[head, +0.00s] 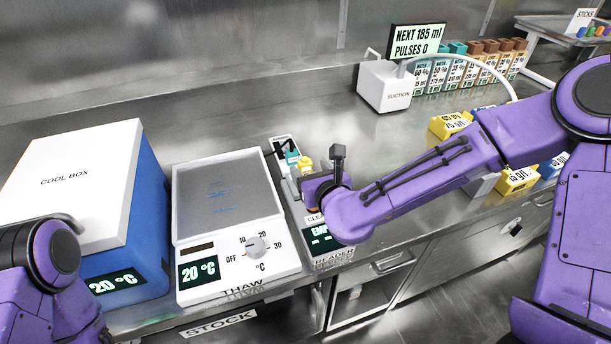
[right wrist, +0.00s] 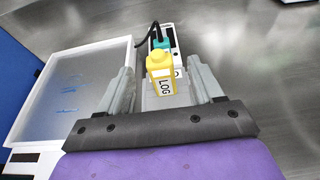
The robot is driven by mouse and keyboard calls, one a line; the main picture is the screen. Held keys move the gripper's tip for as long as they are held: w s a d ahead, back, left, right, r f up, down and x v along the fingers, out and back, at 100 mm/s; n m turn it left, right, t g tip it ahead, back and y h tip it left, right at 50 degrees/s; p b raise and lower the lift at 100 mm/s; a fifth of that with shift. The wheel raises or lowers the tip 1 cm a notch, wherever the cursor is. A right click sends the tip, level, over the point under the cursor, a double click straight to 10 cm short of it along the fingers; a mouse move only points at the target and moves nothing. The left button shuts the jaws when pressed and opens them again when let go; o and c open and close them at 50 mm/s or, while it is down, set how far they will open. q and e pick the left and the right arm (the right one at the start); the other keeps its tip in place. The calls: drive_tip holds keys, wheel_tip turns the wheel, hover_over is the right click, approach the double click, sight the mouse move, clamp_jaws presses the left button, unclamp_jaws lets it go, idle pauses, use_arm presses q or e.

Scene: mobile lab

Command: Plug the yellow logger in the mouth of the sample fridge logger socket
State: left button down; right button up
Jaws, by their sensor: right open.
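The yellow logger (right wrist: 161,62), labelled LOG, stands between the two grey fingers of my right gripper (right wrist: 160,76) in the right wrist view. The fingers are open, with a gap on both sides of the logger. In the head view a small part of the yellow logger (head: 306,163) shows just beyond my right gripper (head: 318,178), which is over the reader. My left gripper is out of view; only part of my left arm shows at lower left. I cannot make out the sample fridge or its logger socket.
A white unit with a teal plug (right wrist: 162,43) and black cable stands behind the logger. The thaw plate (head: 220,195) and cool box (head: 75,180) are to the left. The suction unit (head: 384,86) and several bottles stand at the back right. The middle counter (head: 290,100) is clear.

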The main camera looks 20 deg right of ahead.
sight(306, 163)
drive_tip(key=x, duration=0.2)
drive_tip(key=p+x, duration=0.1)
drive_tip(key=x, duration=0.1)
drive_tip(key=shift+r, duration=0.25)
drive_tip(key=shift+w+f, duration=0.2)
drive_tip(key=shift+w, duration=0.15)
drive_tip(key=shift+s+r, duration=0.1)
drive_tip(key=shift+s, duration=0.05)
drive_tip(key=c, duration=1.1)
drive_tip(key=shift+o, duration=0.2)
